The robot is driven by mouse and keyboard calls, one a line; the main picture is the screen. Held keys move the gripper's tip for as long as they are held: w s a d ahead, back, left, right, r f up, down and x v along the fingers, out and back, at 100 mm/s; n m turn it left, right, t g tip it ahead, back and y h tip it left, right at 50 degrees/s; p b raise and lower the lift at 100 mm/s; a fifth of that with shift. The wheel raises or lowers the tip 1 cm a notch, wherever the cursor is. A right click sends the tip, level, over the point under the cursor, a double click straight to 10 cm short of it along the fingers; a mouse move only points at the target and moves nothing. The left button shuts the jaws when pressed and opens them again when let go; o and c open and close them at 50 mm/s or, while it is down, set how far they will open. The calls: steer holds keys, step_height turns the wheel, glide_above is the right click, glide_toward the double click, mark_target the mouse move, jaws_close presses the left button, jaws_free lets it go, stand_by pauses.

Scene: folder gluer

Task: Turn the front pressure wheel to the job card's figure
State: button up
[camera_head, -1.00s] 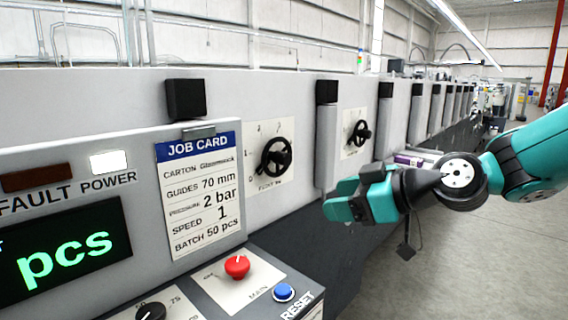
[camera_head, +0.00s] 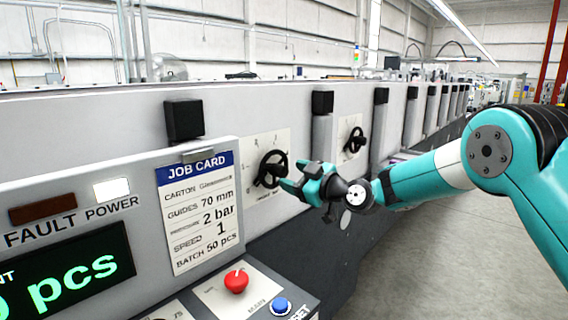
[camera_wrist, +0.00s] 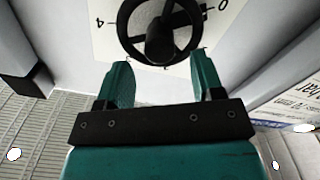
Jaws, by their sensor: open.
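The front pressure wheel (camera_head: 270,169) is a black handwheel on a white dial plate (camera_head: 287,140) on the machine's side, just right of the job card. The job card (camera_head: 199,210) reads pressure 2 bar. My gripper (camera_head: 287,182) is open, its teal fingers close to the wheel's right side in the head view. In the wrist view the wheel (camera_wrist: 158,28) lies just beyond the two fingertips, with nothing between them. The dial figures 4 and 0 show there; the pointer cannot be made out.
A second black handwheel (camera_head: 353,140) sits farther along the machine. The console below the card carries a red knob (camera_head: 236,281) and a blue reset button (camera_head: 280,306). Black blocks (camera_head: 184,119) stick out along the machine wall. Open floor (camera_head: 440,250) lies to the right.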

mark_target(285, 173)
steer(key=shift+p+x, duration=0.5)
steer(key=shift+x, duration=1.6)
steer(key=shift+c, duration=0.2)
steer(key=c, duration=0.9)
